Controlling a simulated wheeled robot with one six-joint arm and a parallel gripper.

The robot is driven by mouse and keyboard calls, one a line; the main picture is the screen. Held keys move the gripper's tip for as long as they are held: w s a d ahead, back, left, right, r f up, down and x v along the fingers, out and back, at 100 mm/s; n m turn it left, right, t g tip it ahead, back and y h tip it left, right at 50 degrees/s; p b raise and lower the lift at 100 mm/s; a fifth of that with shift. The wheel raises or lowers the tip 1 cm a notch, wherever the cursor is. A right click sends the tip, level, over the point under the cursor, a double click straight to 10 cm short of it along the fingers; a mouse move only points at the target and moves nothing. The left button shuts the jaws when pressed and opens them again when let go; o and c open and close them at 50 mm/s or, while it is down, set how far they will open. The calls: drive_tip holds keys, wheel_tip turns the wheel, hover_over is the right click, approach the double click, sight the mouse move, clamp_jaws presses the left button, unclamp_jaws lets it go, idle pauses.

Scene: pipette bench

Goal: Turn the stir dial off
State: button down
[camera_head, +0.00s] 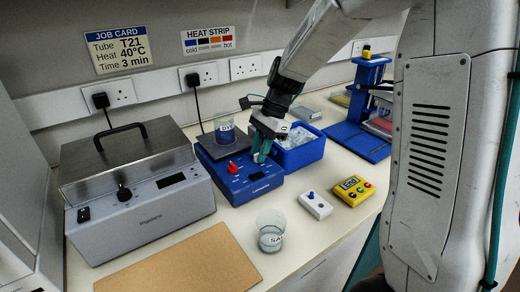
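The blue stirrer (247,190) stands mid-bench with a dark top plate. A red dial (232,167) shows on the left of its sloping front and appears free of my gripper. My gripper (262,156), with teal fingertips, points down over the right part of this front. The fingertips are very close to the panel; whether they touch it, or what lies between them, I cannot tell. Any second dial there is hidden behind the fingers. The dial markings are too small to read. A beaker of blue liquid (225,130), its label partly readable, stands on the plate.
A grey lidded water bath (145,215) stands to the left. A blue ice bin (298,154) sits close on the right. In front are a beaker (271,238), a white switch box (315,205) and a yellow button box (353,191). A brown board (185,265) lies at the front left.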

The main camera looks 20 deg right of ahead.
drive_tip(key=shift+n, duration=0.3)
drive_tip(key=n+g, duration=0.1)
drive_tip(key=n, duration=0.2)
drive_tip(key=shift+w+h, duration=0.15)
drive_tip(key=shift+h, duration=0.25)
drive_tip(key=n+g, duration=0.1)
drive_tip(key=n, duration=0.1)
drive_tip(key=n+h, duration=0.1)
drive_tip(key=n, duration=0.2)
drive_tip(key=shift+w+a+g, duration=0.1)
drive_tip(key=shift+a+g, duration=0.05)
drive_tip(key=shift+g, duration=0.25)
drive_tip(key=n+h, duration=0.1)
drive_tip(key=n, duration=0.3)
drive_tip(key=shift+a+n+g+h, duration=0.15)
drive_tip(key=shift+n+g+h, duration=0.15)
drive_tip(key=shift+h, duration=0.1)
drive_tip(key=n+h, duration=0.1)
drive_tip(key=n, duration=0.3)
drive_tip(key=shift+a+n+h, duration=0.1)
drive_tip(key=shift+n+h, duration=0.2)
drive_tip(key=shift+h, duration=0.1)
drive_tip(key=c, duration=1.2)
unclamp_jaws()
drive_tip(key=shift+c, duration=0.2)
drive_tip(key=shift+r, duration=0.1)
